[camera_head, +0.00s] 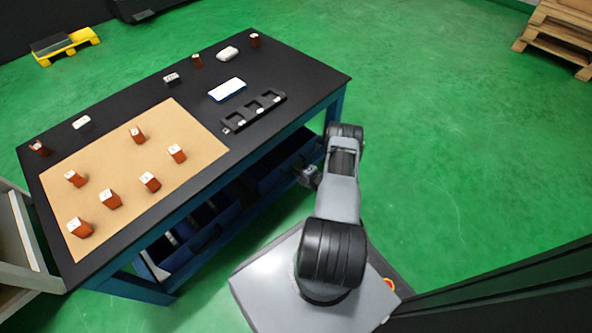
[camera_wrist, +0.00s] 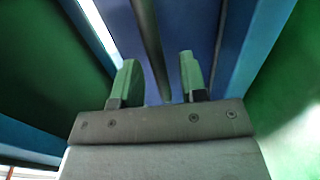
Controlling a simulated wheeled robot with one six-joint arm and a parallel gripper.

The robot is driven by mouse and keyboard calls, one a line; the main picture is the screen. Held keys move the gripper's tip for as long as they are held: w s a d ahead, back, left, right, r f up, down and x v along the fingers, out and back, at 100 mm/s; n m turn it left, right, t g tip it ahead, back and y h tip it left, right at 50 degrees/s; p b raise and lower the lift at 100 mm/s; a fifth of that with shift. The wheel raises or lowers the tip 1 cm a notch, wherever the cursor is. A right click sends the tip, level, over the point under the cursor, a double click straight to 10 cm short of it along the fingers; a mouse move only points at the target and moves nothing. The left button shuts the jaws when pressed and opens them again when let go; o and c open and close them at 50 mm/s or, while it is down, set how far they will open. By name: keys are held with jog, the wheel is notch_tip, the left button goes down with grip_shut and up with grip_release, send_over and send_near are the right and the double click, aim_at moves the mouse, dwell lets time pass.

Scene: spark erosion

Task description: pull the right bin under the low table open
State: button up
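The low table (camera_head: 313,84) has a black top and a blue frame. The right bin (camera_head: 276,178) is a dark blue box under it, partly hidden by the tabletop. My gripper (camera_head: 303,175) is at the table's right side, close to that bin. In the wrist view my gripper (camera_wrist: 158,65) has its two fingers apart. A dark bar (camera_wrist: 149,40), apparently the bin's handle, runs between them, with gaps visible on both sides. The bin's blue front (camera_wrist: 183,25) fills the view behind. Whether a finger touches the bar I cannot tell.
The left bin (camera_head: 213,238) is under the same table and has items in it. A tan mat (camera_head: 120,170) with several red-brown pieces and a black holder (camera_head: 254,110) are on the tabletop. Green floor (camera_head: 450,150) is clear to the right.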

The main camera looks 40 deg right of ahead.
jog(key=shift+w+a+f, duration=0.1)
jog(key=shift+w+a, duration=0.05)
jog(key=shift+w, duration=0.55)
grip_shut()
